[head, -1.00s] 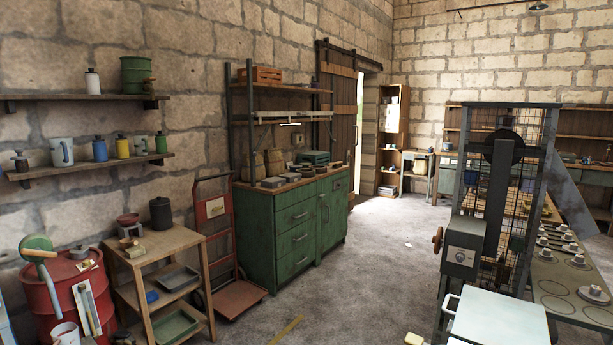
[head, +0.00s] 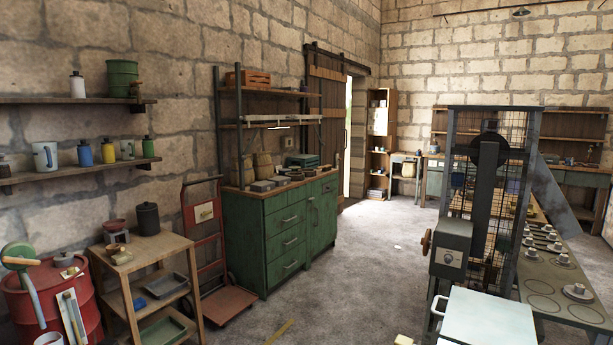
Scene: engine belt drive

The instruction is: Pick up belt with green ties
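The engine belt drive (head: 487,190) stands at the right as a tall dark frame with mesh sides, a dark wheel at the top and a grey box on its front. A dark vertical band runs down below the wheel; I cannot tell whether it is a belt. I cannot make out any belt with green ties in this view. Small items on the green cabinet (head: 283,235) top, some of them rounded, are too small to identify. My gripper is not in view.
A wooden shelf cart (head: 143,262), a red hand truck (head: 207,250) and a red drum (head: 50,295) line the left wall. A pale-topped table (head: 485,318) stands front right, beside a long bench (head: 545,285) with several cups. The middle concrete floor is mostly clear.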

